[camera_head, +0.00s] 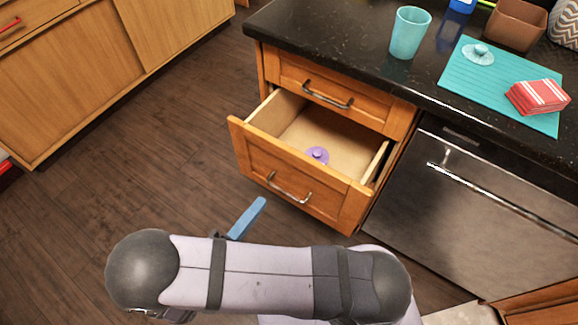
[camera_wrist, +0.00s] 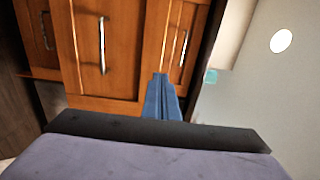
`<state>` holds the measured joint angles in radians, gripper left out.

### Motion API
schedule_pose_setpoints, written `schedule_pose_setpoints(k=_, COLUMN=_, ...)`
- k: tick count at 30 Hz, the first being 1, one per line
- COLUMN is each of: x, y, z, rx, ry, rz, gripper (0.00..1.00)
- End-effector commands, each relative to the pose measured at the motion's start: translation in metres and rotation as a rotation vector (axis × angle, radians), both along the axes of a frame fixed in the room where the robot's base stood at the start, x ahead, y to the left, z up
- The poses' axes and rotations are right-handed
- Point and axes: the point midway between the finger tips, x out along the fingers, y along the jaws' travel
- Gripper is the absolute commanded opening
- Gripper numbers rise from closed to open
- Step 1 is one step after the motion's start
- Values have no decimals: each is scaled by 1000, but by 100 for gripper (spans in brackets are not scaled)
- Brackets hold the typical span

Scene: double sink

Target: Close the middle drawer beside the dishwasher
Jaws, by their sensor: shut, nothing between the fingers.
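The middle drawer (camera_head: 292,180) beside the dishwasher is pulled well out, its inside showing, with a metal bar handle (camera_head: 289,188) on its wooden front. A small purple lid-like object (camera_head: 317,155) lies in it. My gripper (camera_head: 262,202), with blue fingers, is in front of the drawer, near the lower left of its front in the head view. I cannot tell whether it touches. In the wrist view the scene is turned sideways; my gripper (camera_wrist: 160,77) is shut and empty, and the drawer front (camera_wrist: 120,60) shows beyond it.
The top drawer (camera_head: 330,95) above is shut. The dishwasher (camera_head: 475,205) stands to the right, closed. The dark counter (camera_head: 340,40) holds a teal cup (camera_head: 409,32) and a teal mat (camera_head: 500,85). Wooden floor (camera_head: 165,150) to the left is clear.

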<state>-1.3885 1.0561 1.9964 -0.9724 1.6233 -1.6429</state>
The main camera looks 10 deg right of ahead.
Motion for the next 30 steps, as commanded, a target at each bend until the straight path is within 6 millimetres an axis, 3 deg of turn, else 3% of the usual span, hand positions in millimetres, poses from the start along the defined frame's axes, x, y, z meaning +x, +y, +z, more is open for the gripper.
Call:
schedule_pose_setpoints(k=11, x=16, y=-18, z=0, rx=-1, ry=2, rz=-6, gripper=0)
schedule_pose_setpoints(k=30, x=88, y=-90, z=0, rx=0, ry=3, rz=-6, gripper=0)
